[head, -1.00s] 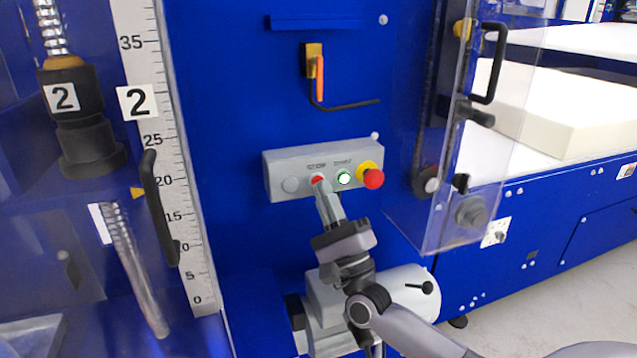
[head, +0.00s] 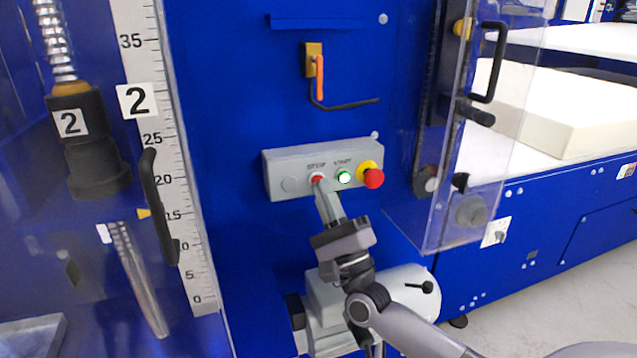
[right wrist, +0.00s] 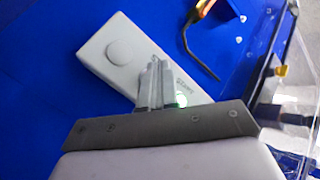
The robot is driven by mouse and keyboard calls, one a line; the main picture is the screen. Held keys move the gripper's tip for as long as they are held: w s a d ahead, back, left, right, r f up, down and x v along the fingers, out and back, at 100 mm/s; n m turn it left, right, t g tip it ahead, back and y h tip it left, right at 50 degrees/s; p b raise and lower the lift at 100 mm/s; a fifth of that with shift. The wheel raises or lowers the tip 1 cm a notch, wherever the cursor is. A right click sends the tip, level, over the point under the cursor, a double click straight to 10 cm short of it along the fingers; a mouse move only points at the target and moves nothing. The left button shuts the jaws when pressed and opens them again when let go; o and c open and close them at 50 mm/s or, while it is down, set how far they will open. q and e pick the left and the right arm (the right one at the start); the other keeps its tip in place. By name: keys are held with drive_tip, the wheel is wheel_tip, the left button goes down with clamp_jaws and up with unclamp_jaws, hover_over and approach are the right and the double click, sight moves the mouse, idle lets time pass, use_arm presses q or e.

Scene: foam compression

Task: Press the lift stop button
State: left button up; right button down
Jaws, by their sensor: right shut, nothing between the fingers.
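A grey control box (head: 278,163) is fixed to the blue wall in the head view. It carries a red button (head: 317,177) under the word STOP, a lit green-white button (head: 344,177) under START, and a red mushroom button on a yellow base (head: 373,178). My right gripper (head: 322,189) is shut and empty, its fingertips at the lower edge of the red STOP button. I cannot tell whether they touch it. In the right wrist view the fingers (right wrist: 156,65) overlap the box (right wrist: 97,48) and hide the STOP button. My left gripper is not in view.
A black cylinder labelled 2 (head: 93,170) hangs beside a scale (head: 163,140) behind a clear door with a black handle (head: 160,205). An orange-handled switch (head: 318,75) is above the box. A clear guard (head: 445,215) and white foam block (head: 540,105) are at right.

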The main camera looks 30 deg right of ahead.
drive_tip(key=shift+w+d, duration=0.1)
drive_tip(key=shift+w, duration=0.25)
drive_tip(key=shift+s, duration=0.55)
drive_tip(key=s, duration=0.2)
drive_tip(key=s+a+p, duration=0.1)
drive_tip(key=s+p, duration=0.1)
drive_tip(key=s, duration=0.1)
drive_tip(key=shift+s+a, duration=0.3)
idle(0.9)
